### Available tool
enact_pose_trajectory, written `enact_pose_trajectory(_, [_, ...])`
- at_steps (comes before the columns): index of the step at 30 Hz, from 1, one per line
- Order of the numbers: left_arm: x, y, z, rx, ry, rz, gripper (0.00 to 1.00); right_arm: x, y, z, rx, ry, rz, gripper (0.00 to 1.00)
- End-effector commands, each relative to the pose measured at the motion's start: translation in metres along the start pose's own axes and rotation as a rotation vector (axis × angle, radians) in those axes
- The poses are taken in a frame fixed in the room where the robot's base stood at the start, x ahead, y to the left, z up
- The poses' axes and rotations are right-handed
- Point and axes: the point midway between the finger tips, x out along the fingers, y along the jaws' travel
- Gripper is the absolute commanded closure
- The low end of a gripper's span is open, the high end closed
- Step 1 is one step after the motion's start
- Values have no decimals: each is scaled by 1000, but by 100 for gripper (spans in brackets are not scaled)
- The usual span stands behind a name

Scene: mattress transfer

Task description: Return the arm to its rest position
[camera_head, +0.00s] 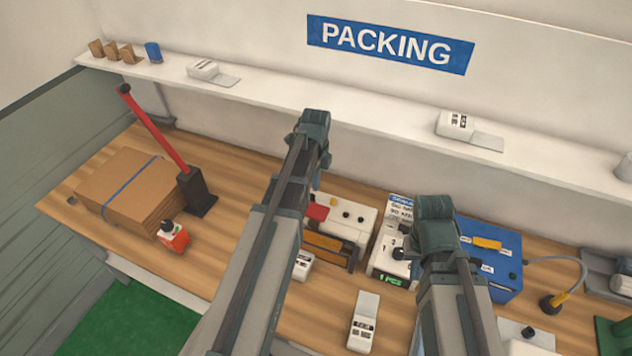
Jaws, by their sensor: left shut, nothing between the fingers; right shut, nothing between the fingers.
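My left gripper (315,122) is at the end of the arm reaching up the middle of the head view, above the wooden packing table (225,262) and in front of the shelf edge. My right gripper (434,207) is lower and to the right, in front of a blue box. Both are shut with nothing between the fingers. Both arms are raised over the table and hide parts of it. Neither gripper appears to hold anything.
A shelf (290,110) runs along the wall under a PACKING sign (390,44). On the table are flat cardboard (125,190), a red-handled lever (152,130), a white machine (345,216), a blue box (495,262) and a white device (363,322). Green floor (135,318) shows at lower left.

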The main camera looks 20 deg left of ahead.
Motion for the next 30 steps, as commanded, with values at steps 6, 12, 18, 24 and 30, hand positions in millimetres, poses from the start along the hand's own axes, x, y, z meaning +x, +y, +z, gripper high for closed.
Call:
enact_pose_trajectory(6, [0, 0, 0, 0, 0, 0, 100, 0, 0, 0, 0, 0, 0, 100])
enact_pose_trajectory(12, [14, 10, -19, -63, -4, 5, 100, 14, -1, -1, -1, 0, 0, 100])
enact_pose_trajectory(18, [57, 53, -89, -365, -30, 19, 100, 58, -5, -4, -3, 1, 1, 100])
enact_pose_trajectory(24, [98, 106, -152, -730, -69, 15, 100, 101, -9, -6, -7, 1, 2, 100])
enact_pose_trajectory(30, [128, 152, -192, -1033, -99, -7, 100, 132, -12, -8, -10, 2, 3, 100])
